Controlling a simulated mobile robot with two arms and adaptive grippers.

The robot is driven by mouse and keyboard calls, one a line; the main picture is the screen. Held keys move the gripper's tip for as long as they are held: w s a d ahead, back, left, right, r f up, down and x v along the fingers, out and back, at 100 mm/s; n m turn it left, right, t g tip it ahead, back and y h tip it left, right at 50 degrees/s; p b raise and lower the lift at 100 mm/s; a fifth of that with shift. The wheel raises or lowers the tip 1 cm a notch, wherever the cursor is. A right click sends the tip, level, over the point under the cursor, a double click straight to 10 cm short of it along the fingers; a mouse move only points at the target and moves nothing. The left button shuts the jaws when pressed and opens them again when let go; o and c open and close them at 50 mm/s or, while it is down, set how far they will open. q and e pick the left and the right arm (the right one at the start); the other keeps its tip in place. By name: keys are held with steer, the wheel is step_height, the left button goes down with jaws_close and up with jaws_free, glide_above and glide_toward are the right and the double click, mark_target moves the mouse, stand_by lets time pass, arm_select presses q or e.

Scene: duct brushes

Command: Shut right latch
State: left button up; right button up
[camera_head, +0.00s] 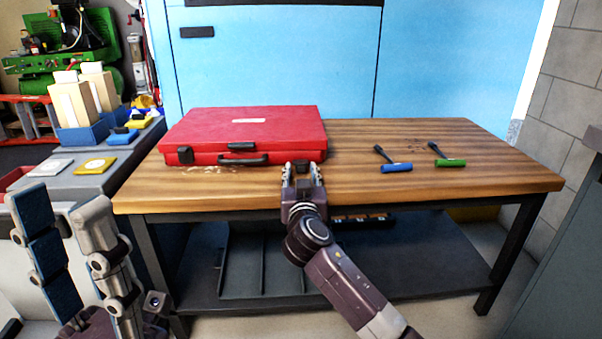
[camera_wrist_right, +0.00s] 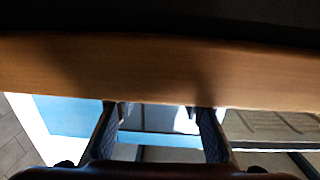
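The red case (camera_head: 245,130) lies with its lid down on the left part of the wooden workbench. A dark latch (camera_head: 185,154) shows at the left of its front face, and a black handle (camera_head: 243,160) is near the middle. My right gripper (camera_head: 301,168) is at the case's front right, with a dark piece at its fingertips that may be the right latch; I cannot tell whether they touch. In the right wrist view its two fingers (camera_wrist_right: 160,115) are spread with nothing between them. My left gripper (camera_head: 60,203) is open and empty at the lower left, away from the case.
Two brushes, one blue (camera_head: 396,168) and one green (camera_head: 450,162), lie on the right of the workbench (camera_head: 500,178). A grey side table (camera_head: 60,175) with boxes stands at the left. The bench centre is clear.

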steer(key=c, duration=0.9)
steer(key=shift+p, duration=0.3)
